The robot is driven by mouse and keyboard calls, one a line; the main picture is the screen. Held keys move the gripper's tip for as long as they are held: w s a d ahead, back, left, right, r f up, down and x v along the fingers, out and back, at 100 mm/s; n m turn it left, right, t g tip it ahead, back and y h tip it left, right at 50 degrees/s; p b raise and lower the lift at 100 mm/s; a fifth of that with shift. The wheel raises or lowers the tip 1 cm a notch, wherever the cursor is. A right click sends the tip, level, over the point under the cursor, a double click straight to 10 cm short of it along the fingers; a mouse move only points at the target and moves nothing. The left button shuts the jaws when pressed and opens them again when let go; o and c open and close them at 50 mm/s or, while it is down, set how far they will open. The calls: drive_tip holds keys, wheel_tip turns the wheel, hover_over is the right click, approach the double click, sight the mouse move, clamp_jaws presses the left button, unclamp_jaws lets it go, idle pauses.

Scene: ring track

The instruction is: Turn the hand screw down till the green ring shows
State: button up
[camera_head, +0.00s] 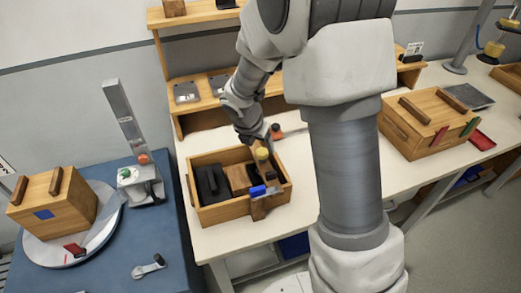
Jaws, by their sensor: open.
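My gripper (262,143) is at the end of my grey arm, low over the back right of an open wooden tray (218,213). It is small and partly hidden by my arm links. Close below it is a yellow knob-like part (262,154) in the tray; I cannot tell whether they touch. A blue piece (258,191) lies at the tray's front right. On the blue table at left stands a grey upright device (122,110) with a red part (143,158) and a green part (125,173). I cannot tell which part is the hand screw, and no green ring is clearly visible.
A wooden box (55,200) sits on a round grey plate (104,228) at left. Another wooden box (432,122) stands on the right of the white bench (230,238). A wooden shelf (190,118) rises behind the tray. A small grey tool (149,267) lies on the blue table.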

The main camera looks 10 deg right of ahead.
sight(262, 151)
drive_tip(key=shift+x, duration=1.95)
drive_tip(key=shift+c, duration=0.4)
clamp_jaws()
